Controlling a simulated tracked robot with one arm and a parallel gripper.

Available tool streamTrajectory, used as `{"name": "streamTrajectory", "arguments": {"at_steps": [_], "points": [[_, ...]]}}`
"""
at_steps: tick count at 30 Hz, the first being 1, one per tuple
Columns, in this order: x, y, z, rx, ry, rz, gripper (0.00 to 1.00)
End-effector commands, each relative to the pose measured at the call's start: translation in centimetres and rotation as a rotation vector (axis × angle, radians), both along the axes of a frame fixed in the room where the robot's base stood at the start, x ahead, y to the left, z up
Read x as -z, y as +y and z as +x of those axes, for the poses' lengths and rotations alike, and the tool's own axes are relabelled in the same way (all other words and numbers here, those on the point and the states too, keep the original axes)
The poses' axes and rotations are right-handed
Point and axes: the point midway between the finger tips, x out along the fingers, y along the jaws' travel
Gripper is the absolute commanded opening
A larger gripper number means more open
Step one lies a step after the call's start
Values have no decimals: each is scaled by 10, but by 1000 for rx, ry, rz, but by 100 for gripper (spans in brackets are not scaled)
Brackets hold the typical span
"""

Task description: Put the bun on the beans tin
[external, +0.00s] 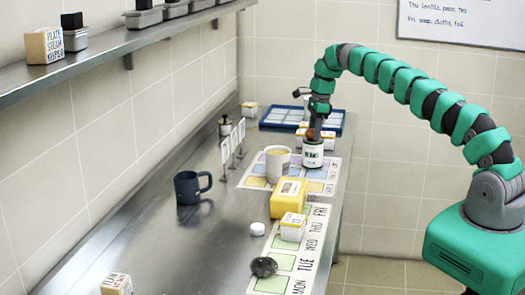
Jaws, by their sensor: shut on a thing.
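The beans tin (312,153) is white with a dark label and stands upright near the far end of the steel counter. The bun (310,133) is a small brown shape right at the tin's top. My gripper (314,127) points down over the tin and is shut on the bun. The fingers hide part of the bun. I cannot tell whether the bun touches the tin's lid or hangs just above it.
A white cup (277,165) stands close left of the tin, and a yellow box (288,198) lies in front. A blue tray (288,116) is behind. A dark mug (188,187) stands left. The counter's left front is mostly clear.

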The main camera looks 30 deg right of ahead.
Motion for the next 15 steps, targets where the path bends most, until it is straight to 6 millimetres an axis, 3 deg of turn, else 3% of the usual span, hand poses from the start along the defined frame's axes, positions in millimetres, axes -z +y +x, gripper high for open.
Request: {"name": "streamTrajectory", "arguments": {"at_steps": [5,6,8,15], "points": [[2,0,0,0,1,0,28],[2,0,0,0,1,0,56],[2,0,0,0,1,0,72],[2,0,0,0,1,0,72]]}}
